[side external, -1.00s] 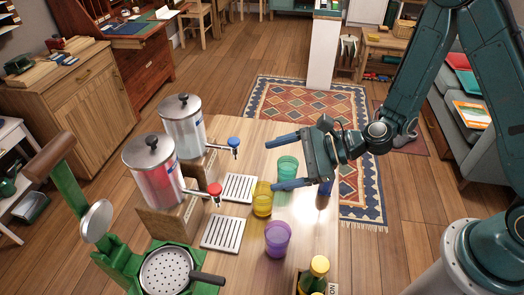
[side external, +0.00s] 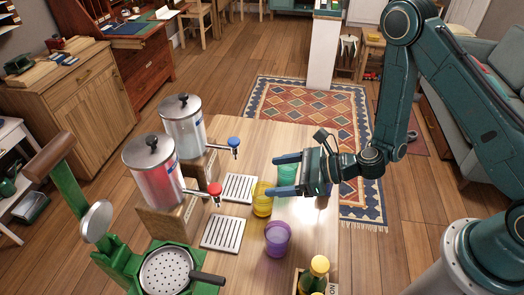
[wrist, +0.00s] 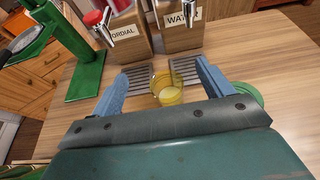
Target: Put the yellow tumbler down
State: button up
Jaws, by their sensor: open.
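The yellow tumbler (side external: 262,203) stands upright on the wooden table, close to the two slatted drip trays. In the wrist view the yellow tumbler (wrist: 166,88) shows between my two blue fingers, near their tips. My gripper (side external: 275,175) is open, with its fingers pointing left toward the dispensers. In the side view it lies at the upper right of the tumbler, and the near fingertip overlaps or almost reaches the tumbler's rim. I cannot tell whether either finger touches it.
A purple tumbler (side external: 277,240) stands in front and a green tumbler (side external: 287,175) stands behind, partly hidden by my gripper. Drip trays (side external: 222,232) lie before the red-tapped and blue-tapped dispensers (side external: 150,170). A bottle (side external: 315,270) stands at the front edge.

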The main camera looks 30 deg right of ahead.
aim_at(253, 191)
jog(key=shift+f, duration=1.25)
jog(key=shift+f, duration=0.15)
jog(key=shift+f, duration=1.5)
jog(key=shift+x, duration=1.45)
jog(key=shift+r, duration=0.1)
jog(key=c, duration=1.6)
jog(key=shift+r, duration=0.25)
notch_tip(253, 191, up, 19)
jog(key=shift+r, duration=0.25)
